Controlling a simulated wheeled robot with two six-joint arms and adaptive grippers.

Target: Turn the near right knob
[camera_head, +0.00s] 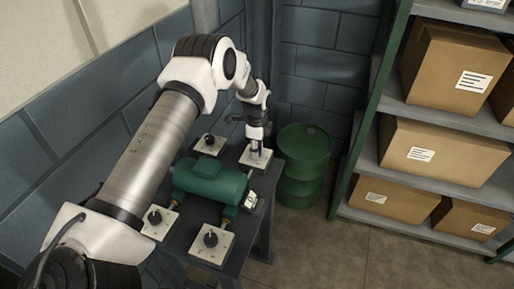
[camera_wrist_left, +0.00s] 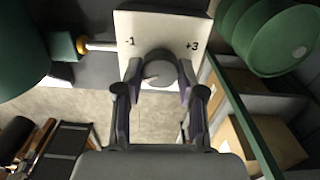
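Around a green motor-like casing (camera_head: 210,181) on a dark table stand several black knobs on pale plates. In the head view, the knob nearest at the right (camera_head: 211,239) has no gripper at it. My left gripper (camera_head: 255,147) points down at the far right knob, whose plate (camera_head: 245,158) shows beneath it. In the left wrist view that round dark knob (camera_wrist_left: 160,70) sits between the two fingers of my left gripper (camera_wrist_left: 160,84) and fills the gap; they look closed on its sides. Its plate (camera_wrist_left: 150,27) reads -1 and +3. My right gripper is not in view.
A green drum (camera_head: 304,160) stands right of the table. Beyond it a green-framed shelf (camera_head: 352,170) holds cardboard boxes (camera_head: 440,150). A block wall (camera_head: 45,160) runs along the left. The floor (camera_head: 340,245) at front right is clear.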

